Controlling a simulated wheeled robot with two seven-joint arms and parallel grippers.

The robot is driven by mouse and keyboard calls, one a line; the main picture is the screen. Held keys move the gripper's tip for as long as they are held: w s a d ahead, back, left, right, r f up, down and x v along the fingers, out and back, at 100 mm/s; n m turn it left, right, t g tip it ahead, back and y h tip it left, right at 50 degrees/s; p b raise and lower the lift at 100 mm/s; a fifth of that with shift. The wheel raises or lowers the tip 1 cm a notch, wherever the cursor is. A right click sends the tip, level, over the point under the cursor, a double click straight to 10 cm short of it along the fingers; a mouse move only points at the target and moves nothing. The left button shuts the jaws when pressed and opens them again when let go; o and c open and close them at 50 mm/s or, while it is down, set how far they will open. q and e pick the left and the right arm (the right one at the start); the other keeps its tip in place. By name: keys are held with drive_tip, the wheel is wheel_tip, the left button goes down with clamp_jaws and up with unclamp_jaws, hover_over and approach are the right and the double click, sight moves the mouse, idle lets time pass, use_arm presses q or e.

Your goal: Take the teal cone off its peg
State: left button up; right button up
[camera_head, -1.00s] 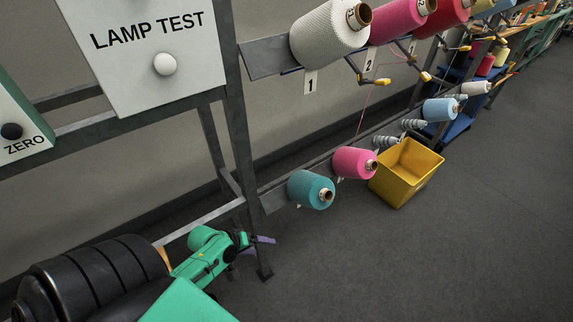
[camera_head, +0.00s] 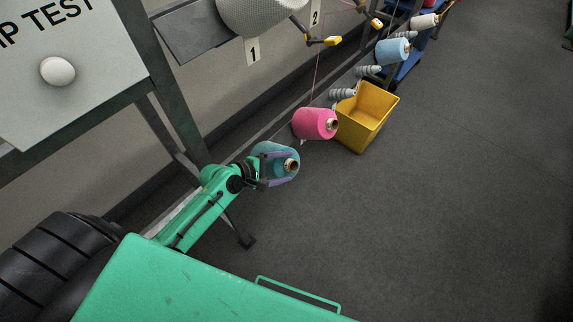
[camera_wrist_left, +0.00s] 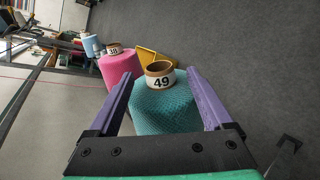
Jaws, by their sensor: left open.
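The teal cone (camera_head: 268,150) sits on the lower rail of the rack, at the near end of its row. In the left wrist view the teal cone (camera_wrist_left: 165,107) has a tan core end marked 49. My left gripper (camera_head: 280,168) is open, with its purple fingers at the cone. In the left wrist view the fingers of my left gripper (camera_wrist_left: 166,75) lie on either side of the cone, and I cannot tell whether they touch it. The peg is hidden by the cone. My right gripper is not in view.
A pink cone (camera_head: 314,123) sits just beyond the teal one. A yellow bin (camera_head: 365,118) stands behind it, near empty grey pegs (camera_head: 342,94). A blue cone (camera_head: 391,51) is farther along. The floor to the right is clear.

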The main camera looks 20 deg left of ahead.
use_arm(q)
drive_tip(key=shift+w+d+f, duration=0.2)
drive_tip(key=shift+w+d, duration=0.15)
drive_tip(key=shift+w+d+f, duration=0.1)
drive_tip(key=shift+w, duration=0.05)
clamp_jaws()
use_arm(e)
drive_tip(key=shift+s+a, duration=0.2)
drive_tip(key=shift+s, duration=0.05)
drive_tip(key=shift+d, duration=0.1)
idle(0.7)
use_arm(q)
drive_tip(key=c, duration=0.8)
unclamp_jaws()
clamp_jaws()
